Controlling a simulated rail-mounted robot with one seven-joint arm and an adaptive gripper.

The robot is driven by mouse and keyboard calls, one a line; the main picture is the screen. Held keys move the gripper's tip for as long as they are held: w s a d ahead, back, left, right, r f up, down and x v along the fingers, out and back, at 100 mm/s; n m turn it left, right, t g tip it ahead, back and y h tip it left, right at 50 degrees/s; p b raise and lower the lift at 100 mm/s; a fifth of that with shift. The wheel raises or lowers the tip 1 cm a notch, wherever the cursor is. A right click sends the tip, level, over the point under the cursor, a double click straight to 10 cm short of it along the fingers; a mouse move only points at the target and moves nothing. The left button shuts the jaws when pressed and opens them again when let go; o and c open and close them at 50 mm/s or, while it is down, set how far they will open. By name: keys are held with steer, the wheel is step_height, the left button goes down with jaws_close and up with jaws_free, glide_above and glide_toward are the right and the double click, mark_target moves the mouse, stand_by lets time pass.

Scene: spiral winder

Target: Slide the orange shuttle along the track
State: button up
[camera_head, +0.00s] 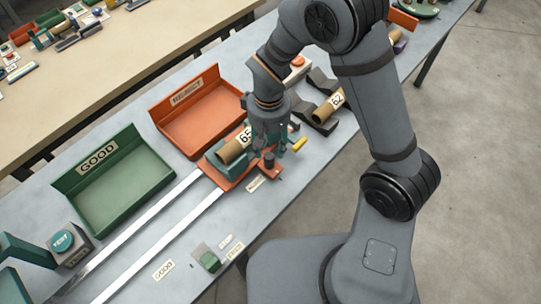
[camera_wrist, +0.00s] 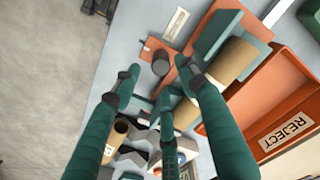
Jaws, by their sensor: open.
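The orange shuttle (camera_head: 212,173) sits at the upper right end of the track (camera_head: 135,220), two pale parallel rails. It carries a brown tube (camera_head: 232,151) labelled 65 in a green cradle. An orange tab with a dark upright knob (camera_head: 269,160) sticks out of its near side. In the wrist view the knob (camera_wrist: 161,64) and tube (camera_wrist: 234,60) show clearly. My gripper (camera_head: 283,146) is open and empty, its green fingers pointing down close to the knob. In the wrist view the fingertips (camera_wrist: 160,80) spread around or just short of the knob; contact cannot be told.
The orange REJECT tray (camera_head: 197,120) stands right behind the shuttle. The green GOOD tray (camera_head: 110,180) lies along the track's far side. A TEST button box (camera_head: 66,243) stands at lower left. A tube labelled 62 (camera_head: 329,105) lies in dark supports at right. The rails look clear.

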mark_target(269, 156)
step_height(269, 156, down, 7)
steer(key=shift+f+p, duration=0.2)
steer(key=shift+p, duration=0.25)
steer(key=shift+c, duration=0.6)
steer(key=shift+w+a, duration=0.1)
jaws_close()
